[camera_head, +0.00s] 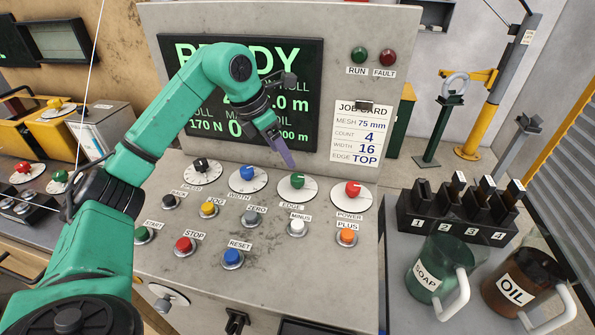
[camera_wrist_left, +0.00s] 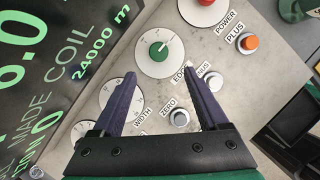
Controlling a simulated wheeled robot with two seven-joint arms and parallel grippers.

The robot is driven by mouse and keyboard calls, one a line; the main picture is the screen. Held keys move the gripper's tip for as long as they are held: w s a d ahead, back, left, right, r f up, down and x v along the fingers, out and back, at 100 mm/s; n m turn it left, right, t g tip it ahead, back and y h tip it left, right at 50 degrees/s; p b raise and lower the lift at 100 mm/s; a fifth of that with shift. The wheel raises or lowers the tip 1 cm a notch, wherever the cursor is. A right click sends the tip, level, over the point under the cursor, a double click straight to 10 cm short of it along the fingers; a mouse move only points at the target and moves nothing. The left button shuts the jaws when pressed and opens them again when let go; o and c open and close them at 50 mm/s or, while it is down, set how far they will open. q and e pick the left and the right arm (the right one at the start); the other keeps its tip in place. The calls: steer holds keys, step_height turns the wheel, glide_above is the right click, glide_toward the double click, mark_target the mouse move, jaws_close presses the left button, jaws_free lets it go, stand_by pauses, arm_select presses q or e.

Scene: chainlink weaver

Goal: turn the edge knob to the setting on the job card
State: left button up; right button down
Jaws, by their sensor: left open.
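The green edge knob (camera_head: 297,181) sits on a white round dial, between the blue width knob (camera_head: 247,173) and the red power knob (camera_head: 353,188). The job card (camera_head: 361,133) on the upright panel reads "EDGE TOP". My left gripper (camera_head: 286,157) is above and behind the edge knob, apart from it. In the left wrist view its two purple fingers (camera_wrist_left: 161,80) are spread and empty, with the edge knob (camera_wrist_left: 159,51) just beyond the tips. The dial's markings are too small to read. My right gripper is not in view.
Push buttons stand in front of the dials, including the white minus button (camera_head: 297,227) and orange plus button (camera_head: 346,237). The dark display (camera_head: 310,60) rises behind my left arm. Soap (camera_head: 430,270) and oil (camera_head: 515,290) jugs stand at the right.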

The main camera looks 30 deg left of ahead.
mark_target(297, 177)
arm_select(q)
steer(key=x, duration=0.3)
steer(key=p+x, duration=0.1)
steer(key=x, duration=0.6)
steer(key=shift+w, duration=0.3)
steer(key=shift+f, duration=0.2)
steer(key=shift+s, duration=0.1)
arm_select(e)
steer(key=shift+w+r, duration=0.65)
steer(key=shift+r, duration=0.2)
arm_select(q)
jaws_close()
